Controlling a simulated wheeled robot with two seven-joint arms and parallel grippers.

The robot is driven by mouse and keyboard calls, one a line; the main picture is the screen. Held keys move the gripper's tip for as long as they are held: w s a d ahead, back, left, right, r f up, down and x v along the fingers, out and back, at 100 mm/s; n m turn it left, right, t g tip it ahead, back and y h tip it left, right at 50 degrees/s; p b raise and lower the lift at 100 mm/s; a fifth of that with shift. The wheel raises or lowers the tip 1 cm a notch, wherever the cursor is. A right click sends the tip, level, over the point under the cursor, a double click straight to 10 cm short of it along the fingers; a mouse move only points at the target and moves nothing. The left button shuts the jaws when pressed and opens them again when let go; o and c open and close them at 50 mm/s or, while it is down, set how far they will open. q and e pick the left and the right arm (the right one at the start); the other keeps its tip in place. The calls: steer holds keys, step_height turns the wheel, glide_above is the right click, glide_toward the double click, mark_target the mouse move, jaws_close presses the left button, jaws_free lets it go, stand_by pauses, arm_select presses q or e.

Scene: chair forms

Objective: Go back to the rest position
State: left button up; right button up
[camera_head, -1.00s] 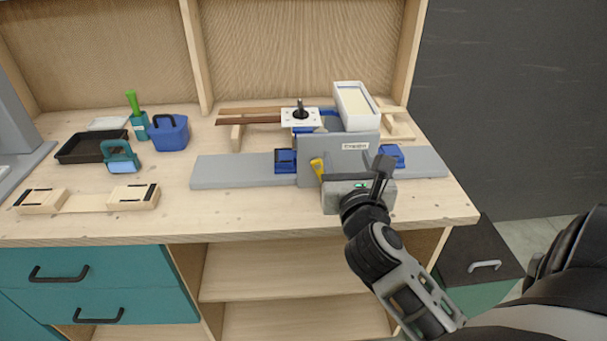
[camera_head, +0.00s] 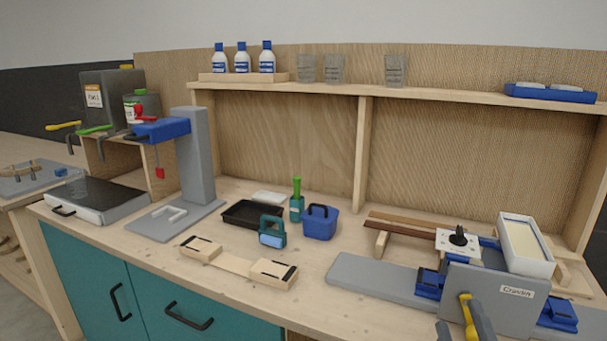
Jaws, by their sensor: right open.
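My right gripper (camera_head: 462,331) shows only as dark fingertips at the bottom edge, right of the middle. The fingertips stand apart, so it is open. It is in front of the grey clamp fixture (camera_head: 492,302) with its yellow lever (camera_head: 467,315), which shows between the fingertips. I cannot tell whether they touch it. The rest of the right arm is out of the frame. My left gripper is not in view.
The wooden bench holds a blue basket (camera_head: 320,224), a black tray (camera_head: 250,213), a teal-handled tool (camera_head: 271,234), wooden blocks (camera_head: 272,273) and a grey column stand (camera_head: 194,155). A white box (camera_head: 524,245) sits at right. Bottles (camera_head: 242,60) and glasses (camera_head: 334,69) stand on the shelf.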

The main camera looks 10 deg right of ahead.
steer(key=s+a+f+n+g+y, duration=0.1)
steer(key=a+f+n+y, duration=0.55)
steer(key=n, duration=0.55)
steer(key=s+a+f+n+g, duration=0.3)
steer(key=s+f+n+g, duration=0.1)
steer(key=f+n, duration=0.4)
steer(key=s+a+f+n+g, duration=0.3)
steer(key=s+f+n+g, duration=0.2)
steer(key=f+n, duration=0.3)
step_height(320, 180, down, 4)
steer(key=shift+s+r+y, duration=0.1)
steer(key=shift+s+y, duration=0.25)
steer(key=shift+s, duration=0.25)
